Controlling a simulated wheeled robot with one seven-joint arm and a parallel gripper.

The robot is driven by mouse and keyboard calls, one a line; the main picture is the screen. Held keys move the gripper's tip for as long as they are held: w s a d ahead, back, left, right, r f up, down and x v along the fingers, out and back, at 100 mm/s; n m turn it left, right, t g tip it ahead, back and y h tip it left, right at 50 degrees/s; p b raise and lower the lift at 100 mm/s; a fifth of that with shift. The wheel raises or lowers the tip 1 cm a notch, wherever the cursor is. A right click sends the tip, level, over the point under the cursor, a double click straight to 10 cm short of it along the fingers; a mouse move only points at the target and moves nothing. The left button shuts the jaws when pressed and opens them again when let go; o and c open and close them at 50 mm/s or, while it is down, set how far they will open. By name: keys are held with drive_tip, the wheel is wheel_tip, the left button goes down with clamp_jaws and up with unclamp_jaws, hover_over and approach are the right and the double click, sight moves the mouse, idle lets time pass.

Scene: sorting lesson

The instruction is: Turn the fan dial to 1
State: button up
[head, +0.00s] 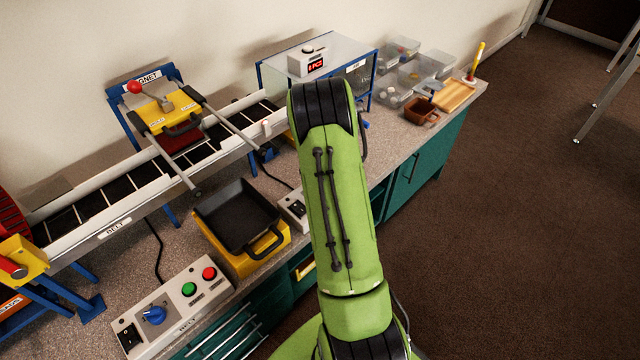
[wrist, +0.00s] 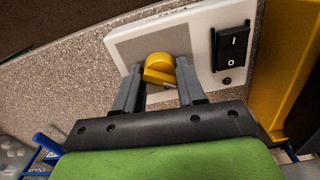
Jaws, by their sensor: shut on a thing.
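The yellow fan dial (wrist: 161,67) sits on a pale control box (wrist: 206,24) in the wrist view. My gripper (wrist: 159,76) has its two grey fingers on either side of the dial and is shut on it. The dial's scale and numbers cannot be read; the gripper hides part of the box face. In the head view the pale box (head: 291,203) shows only partly beside my green arm, which hides the dial and my gripper.
A black rocker switch (wrist: 232,47) is on the same box, right of the dial. In the head view, a yellow bin with a black tray (head: 207,219) stands left of it. Another box with a blue knob (head: 153,316) and a belt (head: 113,207) lie further left.

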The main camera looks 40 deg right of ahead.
drive_tip(key=shift+n, duration=0.7)
drive_tip(key=o, duration=1.1)
drive_tip(key=shift+c, duration=0.2)
drive_tip(key=shift+r, duration=0.1)
wheel_tip(320, 180, up, 16)
drive_tip(key=p, duration=0.4)
drive_tip(key=shift+f, duration=0.2)
